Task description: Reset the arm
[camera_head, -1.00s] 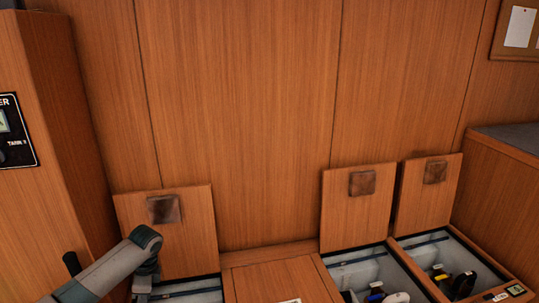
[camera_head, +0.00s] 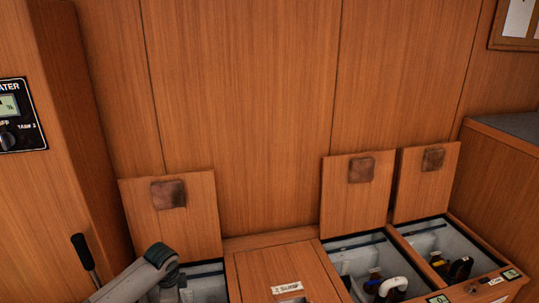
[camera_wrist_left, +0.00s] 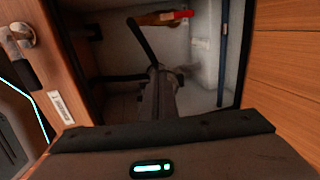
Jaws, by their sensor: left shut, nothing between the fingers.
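My left arm (camera_head: 150,275) enters at the bottom left of the head view, in front of the leftmost open compartment (camera_head: 205,283). Its gripper is below the head view's edge. In the left wrist view my left gripper (camera_wrist_left: 160,75) is shut and empty, its fingers pointing into or over an open, light-walled compartment (camera_wrist_left: 208,55). A red-ended part (camera_wrist_left: 175,15) and a dark bar (camera_wrist_left: 143,40) lie beyond the fingertips. I cannot tell whether the fingers touch anything. My right gripper is not in view.
Three lids stand open against the wood wall: left (camera_head: 185,215), middle (camera_head: 355,200) and right (camera_head: 425,185). A closed lid (camera_head: 283,270) lies between compartments. The right compartments hold fittings, including a white pipe (camera_head: 393,287). A black lever (camera_head: 84,252) stands at left, below a panel (camera_head: 20,115).

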